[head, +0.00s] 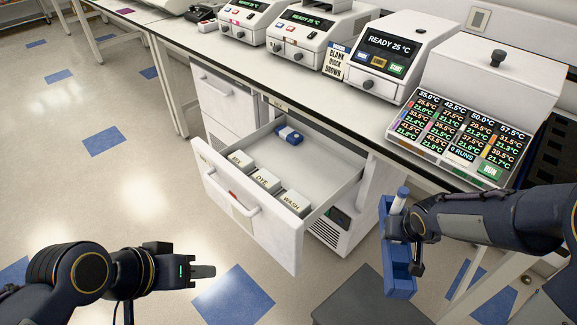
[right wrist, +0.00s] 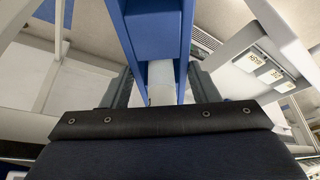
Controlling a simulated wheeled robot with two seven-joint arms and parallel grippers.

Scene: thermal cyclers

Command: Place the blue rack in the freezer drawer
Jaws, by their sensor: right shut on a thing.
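The blue rack (head: 398,279) hangs upright in the air, right of the open freezer drawer (head: 253,221) and outside it. In the right wrist view the rack (right wrist: 153,30) sits between the fingers (right wrist: 158,85). The drawer holds white boxes labelled DYE (head: 266,180) and WASH (head: 294,202), another white box (head: 241,161), and a small blue item (head: 290,135). My left gripper (head: 203,272) is empty, left of the drawer; its finger gap is unclear.
The drawer floor behind the boxes is mostly bare. The bench above carries several thermal cyclers, including one reading READY 25 °C (head: 391,52) and one with a multi-line screen (head: 461,130). A grey block (head: 355,298) stands below the rack. Open floor lies left.

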